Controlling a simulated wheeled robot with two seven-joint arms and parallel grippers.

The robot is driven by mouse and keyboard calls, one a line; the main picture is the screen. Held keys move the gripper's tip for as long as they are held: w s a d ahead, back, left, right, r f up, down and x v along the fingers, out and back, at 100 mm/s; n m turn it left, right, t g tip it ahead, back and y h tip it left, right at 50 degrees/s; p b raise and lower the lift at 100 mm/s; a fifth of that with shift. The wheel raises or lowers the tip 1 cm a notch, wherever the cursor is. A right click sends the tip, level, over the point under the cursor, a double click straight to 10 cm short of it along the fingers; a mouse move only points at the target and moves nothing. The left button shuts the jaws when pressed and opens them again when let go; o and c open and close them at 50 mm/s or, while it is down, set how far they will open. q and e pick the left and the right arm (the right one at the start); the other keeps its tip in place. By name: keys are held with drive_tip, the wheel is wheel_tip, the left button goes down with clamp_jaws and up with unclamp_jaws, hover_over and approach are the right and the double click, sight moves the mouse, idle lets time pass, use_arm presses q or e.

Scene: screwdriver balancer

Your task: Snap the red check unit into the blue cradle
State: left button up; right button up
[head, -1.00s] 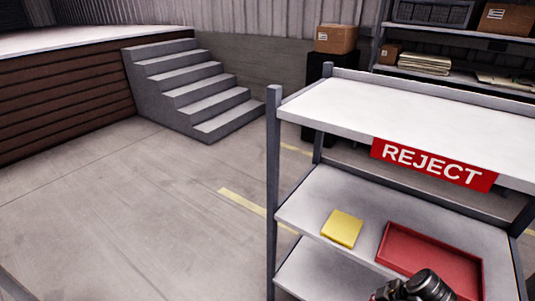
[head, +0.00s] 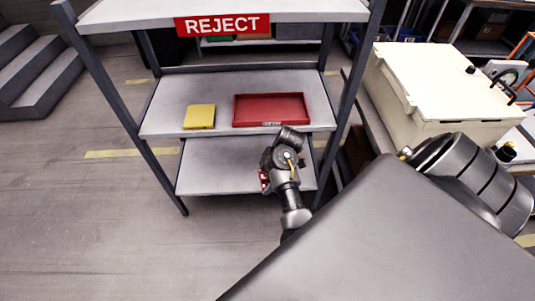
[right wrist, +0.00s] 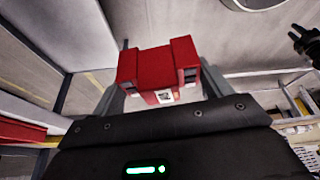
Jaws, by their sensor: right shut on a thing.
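The red check unit (right wrist: 160,72) is a blocky red piece with dark and pale details. In the right wrist view it sits between the two grey fingers of my right gripper (right wrist: 162,82), which is shut on it. In the head view my right gripper (head: 266,181) is in front of the rack's lower shelf, and only a small red part of the unit shows beside it. I do not see the blue cradle in any view. My left gripper is not in view.
A rack with a REJECT sign (head: 222,24) stands ahead. Its middle shelf (head: 160,118) holds a yellow block (head: 199,116) and a red tray (head: 270,109). A cream case (head: 440,90) stands on a bench at the right. Steps (head: 35,70) are at the left, with open floor (head: 90,215) in front.

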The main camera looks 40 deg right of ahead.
drive_tip(key=w+d+f+m+t+h, duration=0.1)
drive_tip(key=d+f+m+h, duration=0.15)
drive_tip(key=d+m, duration=0.55)
drive_tip(key=w+d+f+m+t+h, duration=0.1)
drive_tip(key=d+m+h, duration=0.2)
drive_tip(key=d+m, duration=0.55)
drive_tip(key=shift+m, duration=0.35)
drive_tip(key=a+r, duration=0.2)
drive_tip(key=a, duration=0.2)
drive_tip(key=a+r, duration=0.3)
drive_tip(key=a, duration=0.2)
drive_tip(key=a+r, duration=0.2)
drive_tip(key=a, duration=0.3)
drive_tip(key=shift+w+a+r, duration=0.2)
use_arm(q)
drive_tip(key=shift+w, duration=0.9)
use_arm(e)
drive_tip(key=s+a+r+n+y, duration=0.1)
drive_tip(key=s+a+r+n, duration=0.3)
drive_tip(key=s+a+r, duration=0.3)
drive_tip(key=s+a, duration=0.4)
drive_tip(key=a, duration=0.1)
drive_tip(key=shift+s+a+n, duration=0.35)
drive_tip(key=shift+n, duration=0.05)
